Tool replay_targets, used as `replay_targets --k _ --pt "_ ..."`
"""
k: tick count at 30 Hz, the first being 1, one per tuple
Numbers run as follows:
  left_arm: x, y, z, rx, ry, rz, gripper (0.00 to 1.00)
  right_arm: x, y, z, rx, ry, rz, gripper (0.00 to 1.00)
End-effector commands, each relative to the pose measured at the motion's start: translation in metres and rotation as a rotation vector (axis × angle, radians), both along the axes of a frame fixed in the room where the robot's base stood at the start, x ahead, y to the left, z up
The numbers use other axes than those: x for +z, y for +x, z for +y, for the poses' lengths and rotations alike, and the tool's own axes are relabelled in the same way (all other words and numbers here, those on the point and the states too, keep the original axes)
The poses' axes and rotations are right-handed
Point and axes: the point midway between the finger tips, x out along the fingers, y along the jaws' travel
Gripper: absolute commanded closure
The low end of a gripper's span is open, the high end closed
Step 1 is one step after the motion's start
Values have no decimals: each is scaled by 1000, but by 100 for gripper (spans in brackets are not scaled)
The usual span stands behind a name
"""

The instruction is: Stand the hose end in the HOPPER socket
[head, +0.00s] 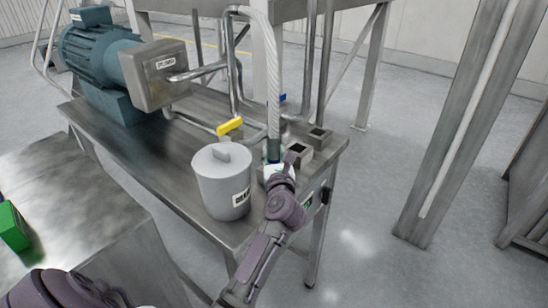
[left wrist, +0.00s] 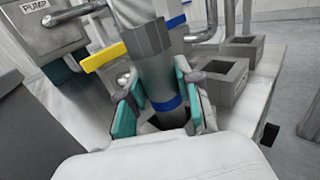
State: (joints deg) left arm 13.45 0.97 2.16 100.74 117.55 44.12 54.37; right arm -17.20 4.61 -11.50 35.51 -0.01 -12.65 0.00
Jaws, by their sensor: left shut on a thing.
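My left gripper (head: 277,170) is shut on the hose end (head: 273,151), a grey fitting below the pale ribbed hose (head: 264,60). In the left wrist view the gripper (left wrist: 162,108) has a teal pad on each side of the hose end (left wrist: 157,76), which has a blue band low on it. The hose end looks nearly upright, with its tip by a dark opening (left wrist: 182,122). I cannot tell how far it is inside. Two square grey sockets stand beyond it, a nearer one (head: 301,154) and a farther one (head: 320,138). I cannot read which is HOPPER.
A lidded grey pot (head: 222,185) stands left of the gripper on the steel bench (head: 120,160). A yellow valve handle (head: 230,126), pipes and the blue pump motor (head: 95,55) are behind. A green block (head: 13,227) lies on the front-left table.

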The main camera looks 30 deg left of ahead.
Motion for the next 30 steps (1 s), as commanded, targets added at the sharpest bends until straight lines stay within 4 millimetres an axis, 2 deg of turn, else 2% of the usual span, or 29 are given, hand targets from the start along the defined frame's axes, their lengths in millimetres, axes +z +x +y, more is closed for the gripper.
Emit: replay_targets --k 2,5,12,18,30 --pt "-2 0 0 2 -6 8 100 0 7 0 0 2 -12 60" --pt "9 0 0 2 -5 5 100 0 9 1 0 1 -15 60" --pt "60 0 0 2 -3 -3 100 -5 5 0 0 1 -9 60" --pt "91 0 0 2 -3 -1 100 -7 -2 0 0 0 2 60" --pt "130 0 0 1 -3 3 100 20 -2 0 -1 0 2 60"
